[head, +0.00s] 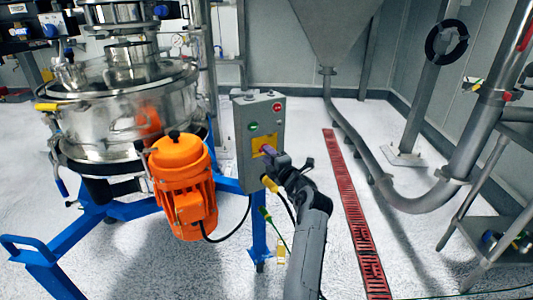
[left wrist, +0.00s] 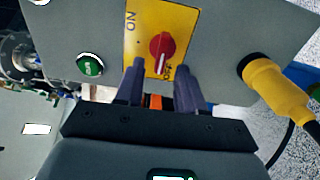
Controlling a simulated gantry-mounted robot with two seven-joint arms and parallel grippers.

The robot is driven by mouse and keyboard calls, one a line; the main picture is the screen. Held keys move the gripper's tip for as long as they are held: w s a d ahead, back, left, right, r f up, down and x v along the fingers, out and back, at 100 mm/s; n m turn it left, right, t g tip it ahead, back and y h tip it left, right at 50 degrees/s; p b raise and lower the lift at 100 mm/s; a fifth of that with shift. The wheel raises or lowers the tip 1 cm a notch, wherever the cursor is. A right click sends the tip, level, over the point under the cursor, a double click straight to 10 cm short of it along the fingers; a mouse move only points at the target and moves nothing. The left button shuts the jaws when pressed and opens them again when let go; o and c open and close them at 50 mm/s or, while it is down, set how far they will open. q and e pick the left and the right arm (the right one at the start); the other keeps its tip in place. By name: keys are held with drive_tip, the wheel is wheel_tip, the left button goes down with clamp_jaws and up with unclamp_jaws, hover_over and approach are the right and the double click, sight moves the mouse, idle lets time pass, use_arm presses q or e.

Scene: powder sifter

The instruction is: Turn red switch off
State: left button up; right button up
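The red switch (left wrist: 161,45) is a rotary knob on a yellow plate (left wrist: 187,22), with ON lettered at its upper left and OFF near its lower edge. The knob's handle stands roughly upright in the left wrist view; I cannot clearly tell its exact setting. The plate is on the front of a grey control box (head: 244,135). In the head view my left gripper (head: 270,152) hides the knob. My right gripper is out of view.
A green button (left wrist: 90,65) is beside the plate, and a yellow plug (left wrist: 275,87) with a black cable sticks out of the box. An orange motor (head: 182,180) and steel sifter (head: 125,115) stand left of the box.

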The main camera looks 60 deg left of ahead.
use_arm(q)
drive_tip(key=d+p, duration=0.2)
drive_tip(key=d, duration=0.7)
drive_tip(key=shift+s+p, duration=0.3)
drive_tip(key=shift+p, duration=0.1)
drive_tip(key=shift+a, duration=0.1)
